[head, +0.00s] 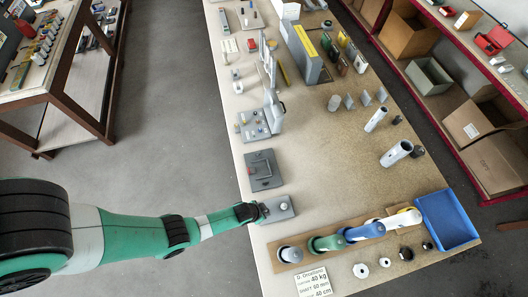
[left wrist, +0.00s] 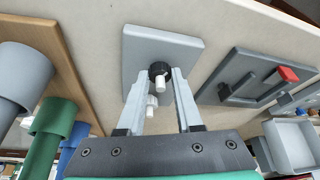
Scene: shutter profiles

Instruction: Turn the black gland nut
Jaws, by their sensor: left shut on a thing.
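The black gland nut (left wrist: 158,68) sits on a grey block (left wrist: 138,50) in the left wrist view, with a white stub (left wrist: 161,83) sticking out of its middle. My left gripper (left wrist: 161,73) is shut on the nut, one fingertip on each side of it. In the head view my left gripper (head: 261,211) reaches in from the left to the same grey block (head: 283,210) near the table's left edge. The nut is too small and covered to make out there. My right gripper is in neither view.
A grey plate with a red-ended handle (head: 264,170) lies just behind the block. In front is a wooden board with several coloured holders (head: 347,233), and a blue tray (head: 447,221) at its right end. The table's middle is mostly clear.

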